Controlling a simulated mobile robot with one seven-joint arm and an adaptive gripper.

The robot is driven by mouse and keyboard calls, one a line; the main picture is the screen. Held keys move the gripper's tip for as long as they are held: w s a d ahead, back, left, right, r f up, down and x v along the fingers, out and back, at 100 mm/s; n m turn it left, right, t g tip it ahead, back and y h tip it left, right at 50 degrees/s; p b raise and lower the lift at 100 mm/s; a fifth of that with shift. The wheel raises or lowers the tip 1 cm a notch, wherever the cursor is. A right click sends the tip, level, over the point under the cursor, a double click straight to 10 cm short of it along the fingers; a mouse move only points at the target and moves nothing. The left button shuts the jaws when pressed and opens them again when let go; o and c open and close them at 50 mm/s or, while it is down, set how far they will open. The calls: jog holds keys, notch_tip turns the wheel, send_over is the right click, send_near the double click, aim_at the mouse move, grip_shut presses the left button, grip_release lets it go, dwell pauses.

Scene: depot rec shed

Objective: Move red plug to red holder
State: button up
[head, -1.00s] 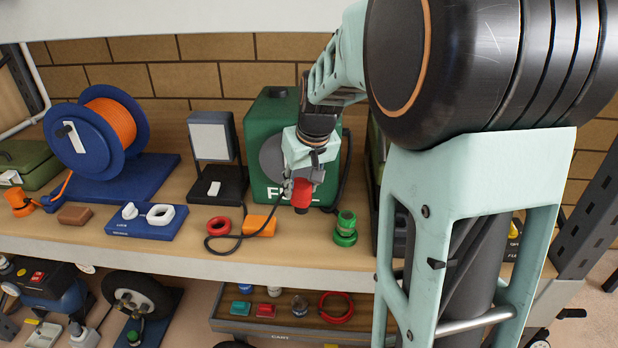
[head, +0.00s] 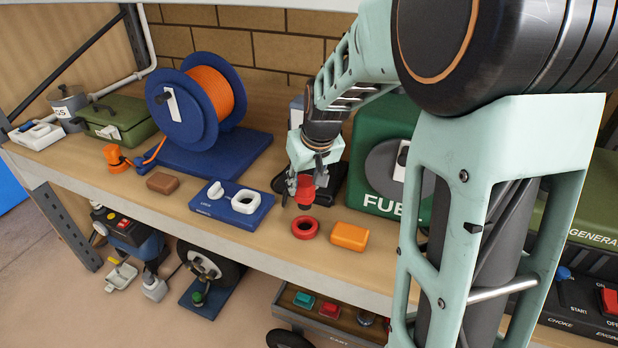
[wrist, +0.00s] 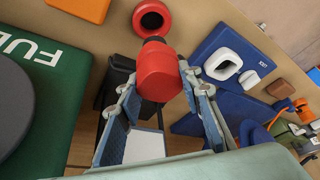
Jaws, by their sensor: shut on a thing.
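My gripper (head: 301,183) is shut on the red plug (head: 306,193), holding it upright above the shelf. In the wrist view the plug (wrist: 159,72) sits between the two fingers, its dark narrow end pointing away from my gripper. The red holder (head: 305,228), a round ring with a dark opening, stands on the shelf just in front of and below the plug. In the wrist view the holder (wrist: 152,17) is at the top, just beyond the plug tip. The plug and holder look apart.
An orange block (head: 350,236) lies right of the holder. A blue base with white parts (head: 232,204) is to the left. A green fuel box (head: 385,150) stands behind right, a blue reel (head: 190,108) behind left. The shelf's front edge (head: 280,264) is close.

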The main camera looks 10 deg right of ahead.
aim_at(305, 207)
jog(key=shift+f+b, duration=1.75)
jog(key=shift+f, duration=0.9)
jog(key=shift+f+b, duration=1.35)
jog(key=shift+f, duration=0.1)
jog(key=o, duration=1.2)
jog(key=shift+r, duration=0.1)
